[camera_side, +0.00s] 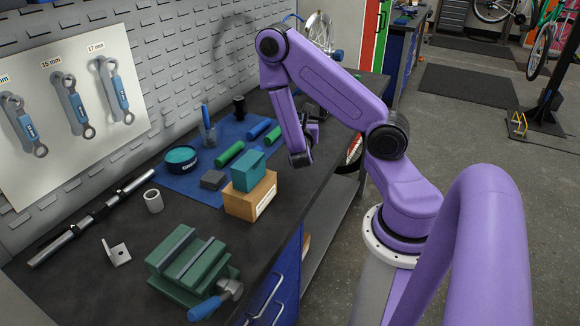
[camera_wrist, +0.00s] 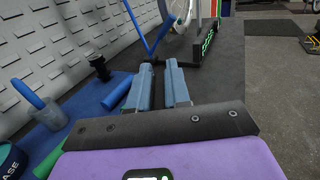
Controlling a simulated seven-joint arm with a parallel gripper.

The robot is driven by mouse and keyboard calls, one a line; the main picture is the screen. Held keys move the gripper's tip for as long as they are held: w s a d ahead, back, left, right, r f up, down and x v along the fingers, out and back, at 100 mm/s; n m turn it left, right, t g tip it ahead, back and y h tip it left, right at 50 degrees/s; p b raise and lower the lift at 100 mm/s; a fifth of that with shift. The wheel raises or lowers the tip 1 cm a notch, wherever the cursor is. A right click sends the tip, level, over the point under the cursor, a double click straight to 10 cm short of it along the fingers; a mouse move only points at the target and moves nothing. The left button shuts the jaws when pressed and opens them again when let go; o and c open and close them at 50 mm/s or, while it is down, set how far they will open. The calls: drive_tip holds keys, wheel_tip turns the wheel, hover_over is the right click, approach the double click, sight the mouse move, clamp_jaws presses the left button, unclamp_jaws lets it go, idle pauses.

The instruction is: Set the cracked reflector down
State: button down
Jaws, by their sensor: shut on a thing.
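My gripper (camera_side: 312,129) is above the far part of the dark workbench (camera_side: 120,215), beside the blue mat (camera_side: 185,183), largely screened by my own arm in the side view. In the wrist view its two blue-grey fingers (camera_wrist: 158,66) point along the bench with a narrow gap between them. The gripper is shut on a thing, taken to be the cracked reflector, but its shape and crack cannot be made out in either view.
A teal block on a cardboard box (camera_side: 250,202), a teal tin (camera_side: 180,159), and green and blue rolls (camera_side: 229,154) stand near. A green vise (camera_side: 190,265) is in front. In the wrist view a blue stand with a wheel (camera_wrist: 180,12) rises ahead. The bench's right edge is close.

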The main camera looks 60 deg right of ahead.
drive_tip(key=shift+w+a+f+n+t+y, duration=0.35)
drive_tip(key=shift+a+f+n+t+y, duration=0.4)
drive_tip(key=shift+f, duration=0.95)
drive_tip(key=shift+w+a+f+n+t+y, duration=0.45)
drive_tip(key=shift+f+t, duration=0.45)
drive_tip(key=shift+f, duration=0.85)
drive_tip(key=shift+w+a+f+n+t+y, duration=0.2)
drive_tip(key=shift+a+f+n+t+y, duration=0.45)
drive_tip(key=shift+f, duration=1.05)
drive_tip(key=shift+a+f, duration=0.1)
drive_tip(key=c, duration=1.1)
unclamp_jaws()
